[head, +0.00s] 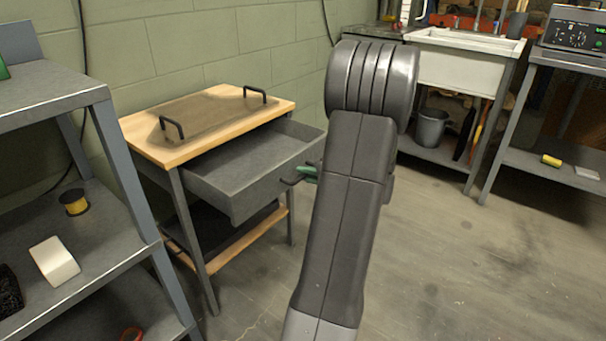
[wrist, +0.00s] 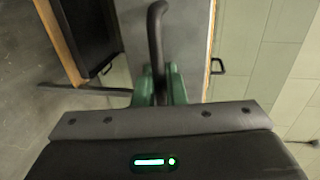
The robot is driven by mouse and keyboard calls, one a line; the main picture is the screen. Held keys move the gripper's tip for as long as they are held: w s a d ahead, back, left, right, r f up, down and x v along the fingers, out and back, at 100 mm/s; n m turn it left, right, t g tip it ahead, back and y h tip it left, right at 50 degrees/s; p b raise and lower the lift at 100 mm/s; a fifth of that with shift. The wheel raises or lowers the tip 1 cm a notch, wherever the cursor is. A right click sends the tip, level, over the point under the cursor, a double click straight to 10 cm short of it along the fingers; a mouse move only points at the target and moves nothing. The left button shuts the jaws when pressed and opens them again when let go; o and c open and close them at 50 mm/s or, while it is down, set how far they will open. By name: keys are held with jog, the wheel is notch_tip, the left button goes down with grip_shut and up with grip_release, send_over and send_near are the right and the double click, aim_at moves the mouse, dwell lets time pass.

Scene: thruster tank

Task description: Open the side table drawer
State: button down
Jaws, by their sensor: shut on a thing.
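The side table (head: 150,150) has a light wood top and a grey metal frame, and stands against the green block wall. Its grey drawer (head: 250,180) is pulled well out toward the right and looks empty inside. My gripper (head: 306,172) is at the drawer's front, partly hidden behind my arm. In the wrist view its green fingers (wrist: 160,88) are closed on the dark curved drawer handle (wrist: 156,30). The drawer front (wrist: 188,45) fills the area behind the handle.
A tray with two black handles (head: 215,112) lies on the table top. A grey shelf unit (head: 50,95) stands close at the left. A sink (head: 465,60) and a workbench (head: 575,60) are at the back right. The floor (head: 450,260) at the right is clear.

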jog(key=c, duration=1.6)
grip_release()
jog(key=p+v, duration=0.3)
jog(key=v, duration=1)
jog(key=shift+s+d, duration=0.2)
jog(key=shift+d, duration=0.15)
jog(key=shift+b+x, duration=1.45)
jog(key=shift+x, duration=5.6)
jog(key=shift+s+r, duration=0.1)
jog(key=shift+s, duration=0.1)
